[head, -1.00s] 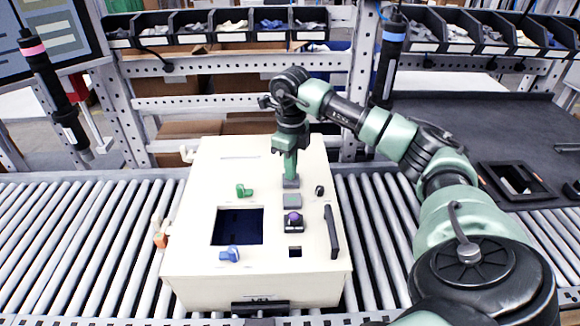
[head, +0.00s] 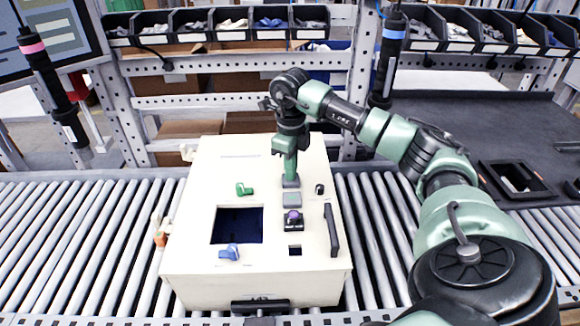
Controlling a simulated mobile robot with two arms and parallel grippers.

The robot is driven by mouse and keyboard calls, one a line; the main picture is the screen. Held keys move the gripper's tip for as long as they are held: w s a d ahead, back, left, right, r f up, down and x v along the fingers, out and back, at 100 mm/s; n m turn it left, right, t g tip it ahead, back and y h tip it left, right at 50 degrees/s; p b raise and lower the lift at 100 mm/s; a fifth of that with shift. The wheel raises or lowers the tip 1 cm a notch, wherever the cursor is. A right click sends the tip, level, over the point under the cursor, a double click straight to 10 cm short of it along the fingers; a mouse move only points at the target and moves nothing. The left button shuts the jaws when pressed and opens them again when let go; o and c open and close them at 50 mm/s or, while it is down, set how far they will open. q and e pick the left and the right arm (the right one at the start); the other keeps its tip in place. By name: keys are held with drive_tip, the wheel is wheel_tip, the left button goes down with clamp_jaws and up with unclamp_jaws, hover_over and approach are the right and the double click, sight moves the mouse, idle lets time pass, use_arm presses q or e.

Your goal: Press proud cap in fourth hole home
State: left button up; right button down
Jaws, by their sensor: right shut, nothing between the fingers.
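A cream panel box (head: 188,262) stands on the roller conveyor. A column of square positions runs down its right half. My right gripper (head: 291,183) is shut and points down at the far end of this column, its tip at or just above a grey square there; I cannot tell if it touches. Nearer lie a grey-green square cap (head: 291,199), a dark square with a purple knob (head: 293,216), and an open dark square hole (head: 295,251). Whether any cap stands proud is too small to tell. My left gripper is not in view.
The panel also has a large dark opening (head: 237,226), a green knob (head: 244,189), a blue knob (head: 229,252) and a black handle (head: 331,230). Hanging screwdrivers (head: 389,60) flank the box. Part bins (head: 225,25) line the back. The rollers (head: 85,240) to the left are clear.

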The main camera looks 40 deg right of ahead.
drive_tip(key=shift+w, duration=0.1)
drive_tip(key=shift+r+p, duration=2)
drive_tip(key=shift+r, duration=0.55)
drive_tip(key=shift+f, duration=0.1)
